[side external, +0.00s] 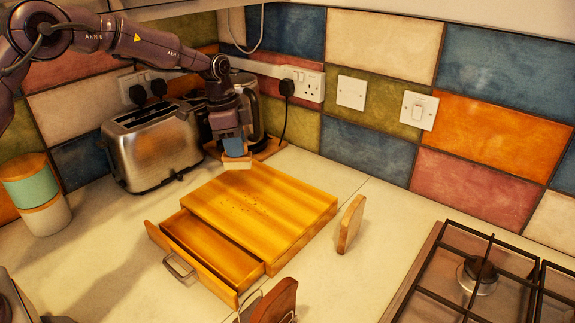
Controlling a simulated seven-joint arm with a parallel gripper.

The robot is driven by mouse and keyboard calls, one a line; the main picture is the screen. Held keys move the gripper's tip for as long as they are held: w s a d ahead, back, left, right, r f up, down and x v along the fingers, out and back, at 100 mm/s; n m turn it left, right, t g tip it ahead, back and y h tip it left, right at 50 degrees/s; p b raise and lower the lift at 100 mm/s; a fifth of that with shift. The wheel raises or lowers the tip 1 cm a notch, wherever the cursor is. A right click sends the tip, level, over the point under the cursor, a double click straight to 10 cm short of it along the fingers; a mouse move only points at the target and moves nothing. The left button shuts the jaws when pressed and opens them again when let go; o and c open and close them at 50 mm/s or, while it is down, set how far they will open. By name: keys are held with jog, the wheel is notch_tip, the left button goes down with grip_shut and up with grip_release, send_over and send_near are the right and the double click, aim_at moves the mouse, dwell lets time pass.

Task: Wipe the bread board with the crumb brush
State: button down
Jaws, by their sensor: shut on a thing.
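The bread board (290,203) is a thick wooden block on the pale worktop. Dark crumbs (241,203) lie scattered on its top, left of the middle. A drawer (212,249) with a metal handle stands pulled out from its front left side. My gripper (233,140) is behind the board's back left corner, pointing down. It is shut on the crumb brush (237,162), a small piece with a pale wooden lower part and blue above. The brush looks close to the board's back corner; I cannot tell whether it touches.
A metal toaster (152,146) and a dark kettle (251,110) stand behind the board. A small wooden piece (350,224) stands upright to its right. A brown wooden item with wire (276,302) is at the front.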

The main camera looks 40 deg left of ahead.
jog(key=shift+n, duration=0.9)
jog(key=shift+s+a+f, duration=0.45)
jog(key=shift+f, duration=1)
jog(key=shift+s+a+f, duration=0.4)
jog(key=shift+a+f, duration=0.1)
jog(key=shift+f, duration=1)
jog(key=shift+s+a+f, duration=0.45)
jog(key=shift+f, duration=1)
jog(key=shift+d+f, duration=0.25)
jog(key=shift+d, duration=5.75)
jog(key=shift+w, duration=0.7)
jog(key=shift+a, duration=6.05)
jog(key=shift+w, duration=0.75)
jog(key=shift+d, duration=6.1)
jog(key=shift+w, duration=0.7)
jog(key=shift+a, duration=6.1)
notch_tip(320, 180, up, 8)
